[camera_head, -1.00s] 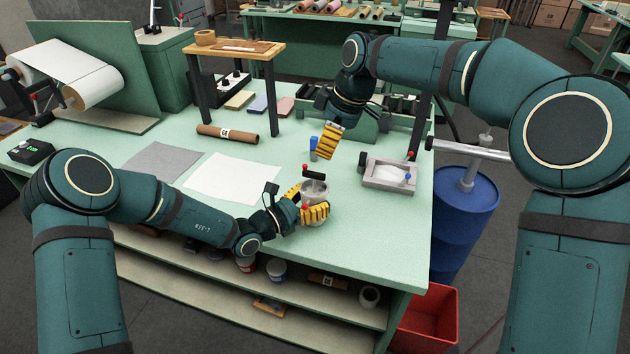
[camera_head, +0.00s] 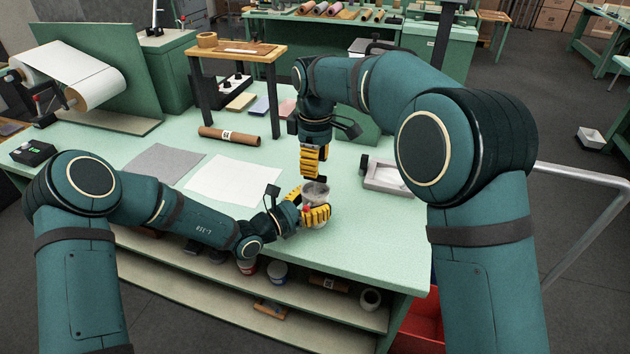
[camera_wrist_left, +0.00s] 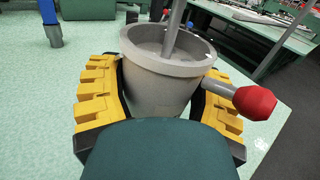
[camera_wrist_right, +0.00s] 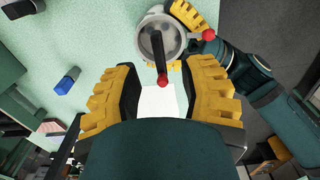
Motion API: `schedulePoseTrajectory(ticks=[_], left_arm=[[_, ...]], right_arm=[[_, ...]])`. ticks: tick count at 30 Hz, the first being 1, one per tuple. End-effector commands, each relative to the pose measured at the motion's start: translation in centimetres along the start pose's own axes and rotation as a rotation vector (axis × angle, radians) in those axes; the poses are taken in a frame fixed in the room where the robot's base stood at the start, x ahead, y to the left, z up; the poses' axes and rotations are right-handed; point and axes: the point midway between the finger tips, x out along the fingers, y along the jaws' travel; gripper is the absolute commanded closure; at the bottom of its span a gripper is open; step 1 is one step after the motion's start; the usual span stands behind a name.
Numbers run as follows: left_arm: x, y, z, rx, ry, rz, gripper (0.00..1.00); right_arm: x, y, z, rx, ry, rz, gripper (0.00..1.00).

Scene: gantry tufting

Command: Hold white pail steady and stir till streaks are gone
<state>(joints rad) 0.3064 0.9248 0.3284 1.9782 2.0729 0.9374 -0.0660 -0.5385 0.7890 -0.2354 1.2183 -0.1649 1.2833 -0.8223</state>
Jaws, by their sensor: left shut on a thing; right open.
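The pail (camera_head: 318,188), pale grey in these views, stands upright near the table's front edge. My left gripper (camera_head: 307,212) is shut on it, with yellow fingers on both sides in the left wrist view (camera_wrist_left: 160,112). A grey stirring rod (camera_wrist_left: 175,32) stands in the pail. Its dark crank handle (camera_wrist_right: 157,55) with a red end (camera_wrist_right: 162,80) shows in the right wrist view. A red knob (camera_wrist_left: 255,103) sticks out from the pail's side. My right gripper (camera_head: 313,172) is open just above the pail, fingers pointing down either side of the handle; I see no contact.
A white sheet (camera_head: 235,180) and a grey sheet (camera_head: 160,163) lie left of the pail. A brown roll (camera_head: 230,136) lies farther back. A small blue block (camera_wrist_right: 67,80) shows in the right wrist view.

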Motion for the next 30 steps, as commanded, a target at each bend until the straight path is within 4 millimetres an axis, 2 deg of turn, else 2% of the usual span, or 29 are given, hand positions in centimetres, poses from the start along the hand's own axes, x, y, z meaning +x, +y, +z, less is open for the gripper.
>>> schedulePoseTrajectory(ticks=[3, 9, 15, 22, 23, 24, 27, 30], left_arm=[[0.0, 0.0, 0.0, 0.000, -0.001, 0.001, 0.76], [0.0, 0.0, 0.0, 0.000, -0.001, 0.001, 0.76], [0.0, 0.0, 0.0, 0.000, -0.001, 0.001, 0.76], [0.0, 0.0, 0.0, 0.000, -0.001, 0.001, 0.76], [0.0, 0.0, 0.0, 0.000, -0.001, 0.001, 0.76], [0.0, 0.0, 0.0, 0.000, -0.001, 0.001, 0.76], [0.0, 0.0, 0.0, 0.000, -0.001, 0.001, 0.76], [0.0, 0.0, 0.0, 0.000, -0.001, 0.001, 0.76]], right_arm=[[2.3, 0.0, 0.1, 0.000, -0.002, -0.002, 0.59], [4.8, 0.0, 0.0, 0.000, 0.000, -0.001, 0.59], [5.8, 0.0, 0.0, 0.001, 0.001, 0.000, 0.59], [5.8, 0.0, 0.0, 0.001, 0.001, 0.000, 0.59], [5.8, 0.0, 0.0, 0.000, 0.001, 0.000, 0.56], [5.8, 0.0, 0.0, 0.000, 0.001, 0.000, 0.70], [5.8, 0.0, 0.0, 0.000, 0.001, 0.000, 1.00], [5.8, 0.0, 0.0, 0.000, 0.001, 0.001, 1.00]])
